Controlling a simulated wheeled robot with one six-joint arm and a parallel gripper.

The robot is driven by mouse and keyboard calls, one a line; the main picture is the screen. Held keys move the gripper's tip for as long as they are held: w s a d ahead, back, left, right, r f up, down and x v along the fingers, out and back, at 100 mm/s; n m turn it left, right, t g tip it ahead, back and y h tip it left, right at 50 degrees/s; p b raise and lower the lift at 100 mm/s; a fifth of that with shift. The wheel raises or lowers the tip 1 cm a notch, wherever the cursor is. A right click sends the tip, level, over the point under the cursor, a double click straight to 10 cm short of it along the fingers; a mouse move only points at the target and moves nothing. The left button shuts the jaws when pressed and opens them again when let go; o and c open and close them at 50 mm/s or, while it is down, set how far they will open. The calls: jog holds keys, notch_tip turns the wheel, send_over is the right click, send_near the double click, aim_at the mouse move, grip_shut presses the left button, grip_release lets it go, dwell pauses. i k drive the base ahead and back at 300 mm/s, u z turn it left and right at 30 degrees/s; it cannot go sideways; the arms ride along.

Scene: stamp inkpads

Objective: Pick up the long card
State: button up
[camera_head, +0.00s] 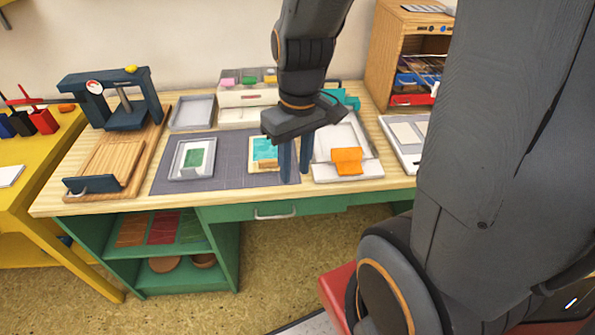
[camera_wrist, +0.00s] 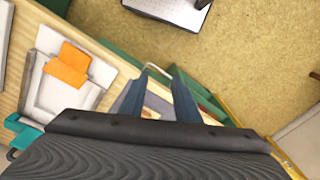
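My gripper (camera_head: 295,172) points down over the front edge of the workbench, its two blue-grey fingers apart with nothing seen held. It also shows in the wrist view (camera_wrist: 158,80). Just left of it, a teal and cream card (camera_head: 264,148) lies on the grey mat, partly hidden by my gripper. A white card with a green print (camera_head: 193,158) lies in a grey tray at the mat's left. An orange folded piece (camera_head: 346,160) sits on a pale tray right of my gripper, also in the wrist view (camera_wrist: 68,66). I cannot tell which card is the long one.
A dark press (camera_head: 126,112) on a wooden board stands at the left of the bench. An empty grey tray (camera_head: 192,112) and a box of colored pads (camera_head: 248,96) stand behind the mat. A wooden cabinet (camera_head: 392,50) stands at the back right.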

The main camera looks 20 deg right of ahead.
aim_at(192, 159)
jog(key=u, duration=0.95)
jog(key=i, duration=0.35)
jog(key=z, duration=0.35)
